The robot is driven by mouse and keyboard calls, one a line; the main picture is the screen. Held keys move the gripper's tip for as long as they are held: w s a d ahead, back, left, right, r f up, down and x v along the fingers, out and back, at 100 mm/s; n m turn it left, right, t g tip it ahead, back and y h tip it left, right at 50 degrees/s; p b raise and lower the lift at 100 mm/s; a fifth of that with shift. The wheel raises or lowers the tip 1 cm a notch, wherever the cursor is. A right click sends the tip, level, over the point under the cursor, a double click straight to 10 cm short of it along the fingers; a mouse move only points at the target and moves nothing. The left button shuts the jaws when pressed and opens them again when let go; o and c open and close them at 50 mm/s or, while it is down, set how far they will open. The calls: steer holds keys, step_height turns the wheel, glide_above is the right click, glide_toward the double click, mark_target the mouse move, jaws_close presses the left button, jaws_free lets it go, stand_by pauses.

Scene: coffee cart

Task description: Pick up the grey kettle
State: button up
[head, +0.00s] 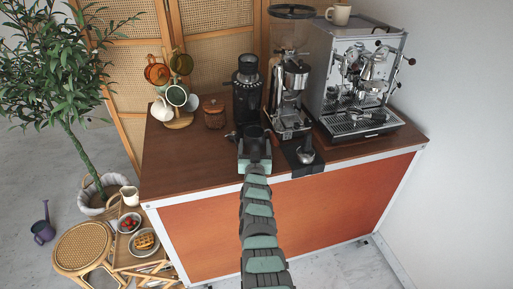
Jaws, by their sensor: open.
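I cannot make out a grey kettle for certain in the head view. A small dark purple-grey can with a long upright spout (42,231) stands on the floor at the far left, far from my arm. My gripper (253,137) is at the end of my arm, over the front middle of the brown counter (190,157). It is open, and nothing shows held in it. It appears just in front of a black grinder (246,98). My arm hides part of the counter front, and the fingertips are small and dark against the grinder.
An espresso machine (366,80) with a cup (339,13) on top stands right. A tall grinder (290,90) and a tamper (305,151) are beside my gripper. A mug tree (179,121) and jar (214,114) stand left.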

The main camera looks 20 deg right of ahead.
steer(key=shift+c, duration=0.5)
steer(key=c, duration=1.5)
